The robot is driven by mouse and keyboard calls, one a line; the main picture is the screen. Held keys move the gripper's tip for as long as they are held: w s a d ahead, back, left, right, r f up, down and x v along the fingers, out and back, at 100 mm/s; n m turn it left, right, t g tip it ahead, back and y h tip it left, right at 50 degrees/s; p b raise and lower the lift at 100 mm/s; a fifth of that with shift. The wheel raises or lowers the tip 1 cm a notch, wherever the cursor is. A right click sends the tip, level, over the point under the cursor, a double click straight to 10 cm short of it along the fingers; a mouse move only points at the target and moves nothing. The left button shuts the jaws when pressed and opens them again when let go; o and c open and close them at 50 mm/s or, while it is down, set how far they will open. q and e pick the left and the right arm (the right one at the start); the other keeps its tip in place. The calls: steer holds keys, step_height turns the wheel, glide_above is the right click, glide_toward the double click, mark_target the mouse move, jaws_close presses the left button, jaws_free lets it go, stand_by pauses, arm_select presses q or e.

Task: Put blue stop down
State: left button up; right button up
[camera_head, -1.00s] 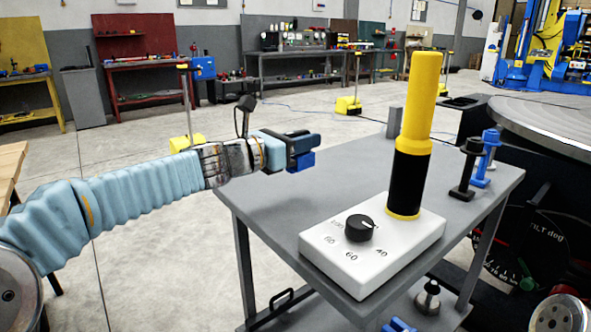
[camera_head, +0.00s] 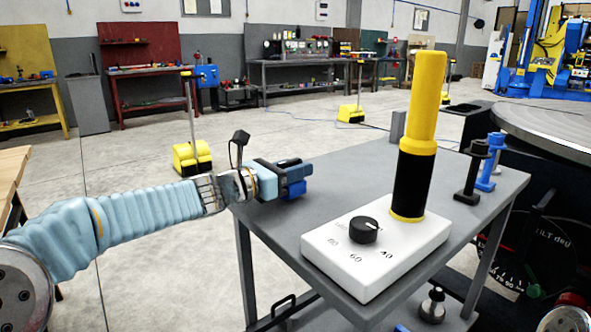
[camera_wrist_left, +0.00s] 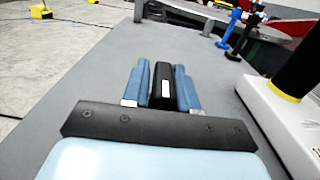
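The blue stop (camera_head: 489,165) stands upright near the back right edge of the grey table, behind a black stop (camera_head: 471,172) of similar shape. Both also show at the top of the left wrist view, the blue stop (camera_wrist_left: 231,24) and the black stop (camera_wrist_left: 244,35). My left gripper (camera_head: 295,180) is over the table's left part, well left of the stops and apart from them. In the left wrist view its blue fingers (camera_wrist_left: 163,85) flank a dark block with a white patch. I cannot tell whether that block is held. My right gripper is not in view.
A white box (camera_head: 375,255) with a black dial and a tall yellow-black cylinder (camera_head: 417,140) stand on the grey table (camera_head: 340,180), between my left gripper and the stops. A large round metal plate (camera_head: 550,125) is at right. The table's left part is clear.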

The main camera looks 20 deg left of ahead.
arm_select(q)
steer(key=o, duration=0.3)
steer(key=shift+r, duration=0.1)
steer(key=b+v, duration=0.1)
steer(key=v, duration=1.1)
